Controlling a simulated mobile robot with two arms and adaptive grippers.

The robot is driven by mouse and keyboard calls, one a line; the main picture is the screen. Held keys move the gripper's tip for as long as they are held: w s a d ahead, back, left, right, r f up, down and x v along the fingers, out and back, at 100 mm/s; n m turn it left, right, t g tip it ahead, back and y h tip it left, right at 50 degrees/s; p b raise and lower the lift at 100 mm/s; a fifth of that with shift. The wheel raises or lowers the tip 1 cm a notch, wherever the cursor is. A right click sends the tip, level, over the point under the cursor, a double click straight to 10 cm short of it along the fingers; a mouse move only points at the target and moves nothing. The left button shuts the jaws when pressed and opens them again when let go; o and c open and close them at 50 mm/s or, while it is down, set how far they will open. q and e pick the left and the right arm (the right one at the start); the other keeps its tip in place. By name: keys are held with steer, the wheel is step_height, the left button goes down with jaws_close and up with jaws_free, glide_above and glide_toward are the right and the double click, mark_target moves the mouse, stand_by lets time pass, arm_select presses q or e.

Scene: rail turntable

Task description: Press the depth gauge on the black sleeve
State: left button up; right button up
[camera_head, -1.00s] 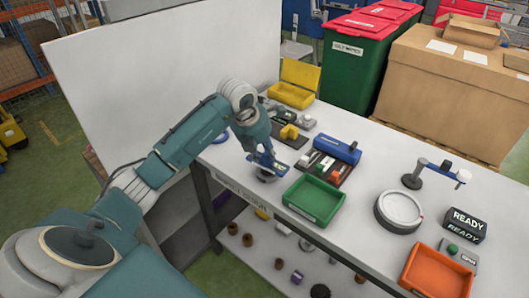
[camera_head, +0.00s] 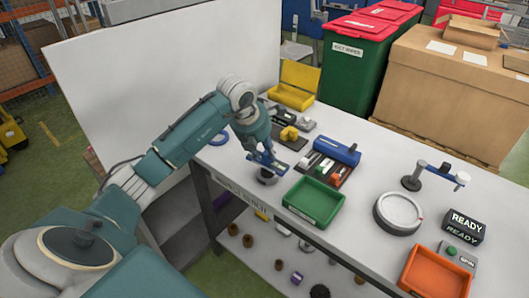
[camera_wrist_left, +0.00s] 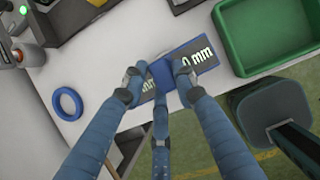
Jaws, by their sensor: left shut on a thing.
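My left gripper (camera_head: 266,158) is shut on the depth gauge (camera_head: 262,161), a blue bar with dark display faces, above the table's front edge. In the left wrist view the fingertips (camera_wrist_left: 159,76) pinch the gauge (camera_wrist_left: 205,49), whose display ends in "0 mm"; a finger covers part of the reading. In the head view a small dark cylindrical piece (camera_head: 267,178), likely the black sleeve, stands on the table directly below the gauge. I cannot tell whether the two touch. In the wrist view the sleeve is hidden. My right gripper is not in view.
A green tray (camera_head: 314,199) stands just right of the gauge. Behind are a blue-topped rack (camera_head: 337,150) and an open yellow box (camera_head: 292,95). A blue ring (camera_wrist_left: 68,103) lies to the left. A round dial (camera_head: 399,212) and orange tray (camera_head: 436,272) stand further right.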

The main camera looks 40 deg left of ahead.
arm_select(q)
steer(key=shift+r+p, duration=1.55)
steer(key=shift+r, duration=1.3)
